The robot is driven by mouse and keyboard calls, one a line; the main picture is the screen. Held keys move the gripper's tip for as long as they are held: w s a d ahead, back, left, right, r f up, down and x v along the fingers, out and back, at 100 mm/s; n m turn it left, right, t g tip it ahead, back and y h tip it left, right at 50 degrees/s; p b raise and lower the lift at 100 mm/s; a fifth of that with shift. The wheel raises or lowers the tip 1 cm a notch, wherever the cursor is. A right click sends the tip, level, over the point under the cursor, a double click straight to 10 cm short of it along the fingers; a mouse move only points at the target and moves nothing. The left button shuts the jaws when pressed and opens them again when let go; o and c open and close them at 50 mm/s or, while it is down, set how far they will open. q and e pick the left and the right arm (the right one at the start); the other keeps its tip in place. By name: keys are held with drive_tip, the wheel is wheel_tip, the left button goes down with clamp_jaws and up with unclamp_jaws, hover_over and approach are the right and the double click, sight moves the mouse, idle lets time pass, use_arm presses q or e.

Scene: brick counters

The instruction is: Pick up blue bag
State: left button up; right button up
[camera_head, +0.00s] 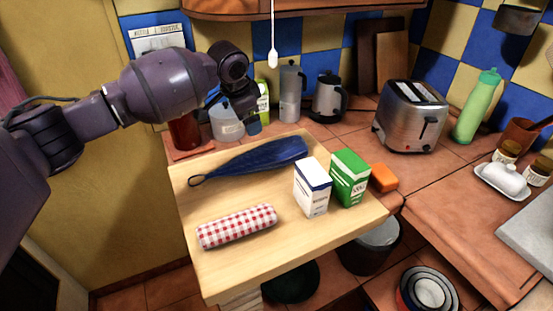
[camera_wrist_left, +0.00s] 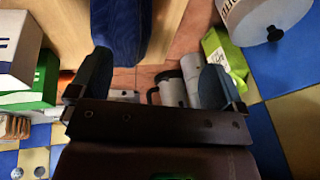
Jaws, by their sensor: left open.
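The blue bag (camera_head: 255,160) lies flat across the wooden board (camera_head: 235,262), its thin loop pointing left. The bag also shows at the top of the left wrist view (camera_wrist_left: 120,28). My left gripper (camera_head: 236,112) is above the back of the counter, behind the bag in the head view. Its two fingers (camera_wrist_left: 152,82) stand apart with nothing held between them. The gripper is apart from the bag. My right gripper is in neither view.
A red checked roll (camera_head: 237,226), a white carton (camera_head: 312,187) and a green carton (camera_head: 349,178) share the board. A red canister (camera_head: 184,133), clear container (camera_head: 226,124) and kettle (camera_head: 328,100) stand behind. A toaster (camera_head: 411,117) is at right.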

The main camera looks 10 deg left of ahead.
sight(234, 162)
use_arm(q)
drive_tip(key=s+g, duration=0.1)
drive_tip(key=s+a+f+g, duration=0.1)
drive_tip(key=s, duration=0.1)
drive_tip(key=s+f+g+y, duration=0.1)
drive_tip(key=shift+s+a, duration=0.15)
drive_tip(key=shift+s+a+g, duration=0.15)
drive_tip(key=shift+s+g, duration=0.1)
drive_tip(key=shift+g, duration=0.15)
drive_tip(key=shift+a+f, duration=0.15)
drive_tip(key=shift+f, duration=0.4)
wheel_tip(234, 162, down, 4)
drive_tip(key=shift+f+b, duration=0.2)
drive_tip(key=shift+b, duration=0.25)
drive_tip(key=shift+a+f, duration=0.1)
drive_tip(key=shift+f, duration=0.25)
drive_tip(key=f, duration=0.2)
drive_tip(key=a+f+b, duration=0.1)
drive_tip(key=f, duration=0.1)
drive_tip(key=shift+s, duration=0.1)
drive_tip(key=shift+f, duration=0.35)
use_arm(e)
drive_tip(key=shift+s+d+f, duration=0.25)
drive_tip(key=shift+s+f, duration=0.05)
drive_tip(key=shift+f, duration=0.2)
use_arm(q)
drive_tip(key=c, duration=1)
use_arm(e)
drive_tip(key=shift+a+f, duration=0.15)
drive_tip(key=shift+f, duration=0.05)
